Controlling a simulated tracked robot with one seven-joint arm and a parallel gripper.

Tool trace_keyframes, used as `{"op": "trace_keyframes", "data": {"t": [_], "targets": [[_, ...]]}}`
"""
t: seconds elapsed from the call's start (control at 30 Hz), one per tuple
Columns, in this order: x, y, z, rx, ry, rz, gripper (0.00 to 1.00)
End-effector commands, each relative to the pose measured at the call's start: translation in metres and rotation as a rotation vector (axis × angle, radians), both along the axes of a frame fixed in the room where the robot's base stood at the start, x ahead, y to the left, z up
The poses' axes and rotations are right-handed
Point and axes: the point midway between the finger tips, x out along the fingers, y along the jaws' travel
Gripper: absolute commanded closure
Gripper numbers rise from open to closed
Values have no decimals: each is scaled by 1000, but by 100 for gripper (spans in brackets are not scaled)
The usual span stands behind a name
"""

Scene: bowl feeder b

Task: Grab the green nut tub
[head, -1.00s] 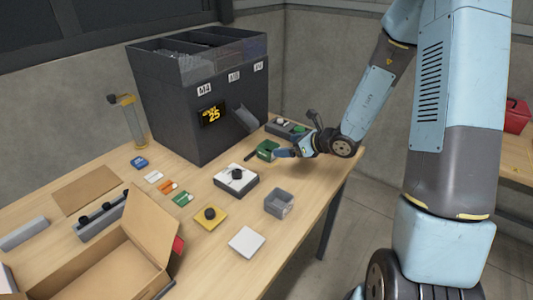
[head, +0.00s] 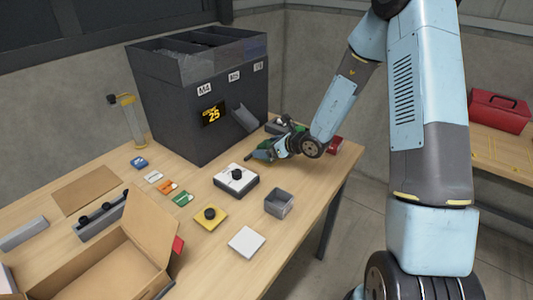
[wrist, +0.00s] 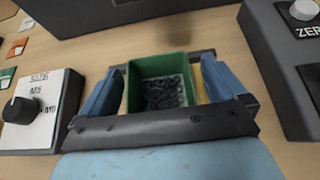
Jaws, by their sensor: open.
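The green nut tub (wrist: 158,66) stands upright in the wrist view, with dark small nuts (wrist: 163,93) inside it. My gripper (wrist: 161,76) is open, with one blue finger on the left and one on the right of the tub. A narrow yellow strip shows between the tub and the right finger. I cannot tell whether either finger touches the tub. In the head view my gripper (head: 260,153) is low over the table, by the right side of the dark feeder, and mostly hides the tub.
The dark feeder (head: 185,125) with a chute stands behind. A white dial box (head: 236,181) is left of my gripper; it also shows in the wrist view (wrist: 38,110). A grey control box (wrist: 290,60) is close on the right. A grey bin (head: 279,204) is nearer the front.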

Motion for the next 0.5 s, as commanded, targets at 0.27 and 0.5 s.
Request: {"op": "trace_keyframes", "data": {"t": [0.27, 0.5], "targets": [[0, 0, 0, 0, 0, 0, 11], [0, 0, 0, -1, -1, 0, 34]]}}
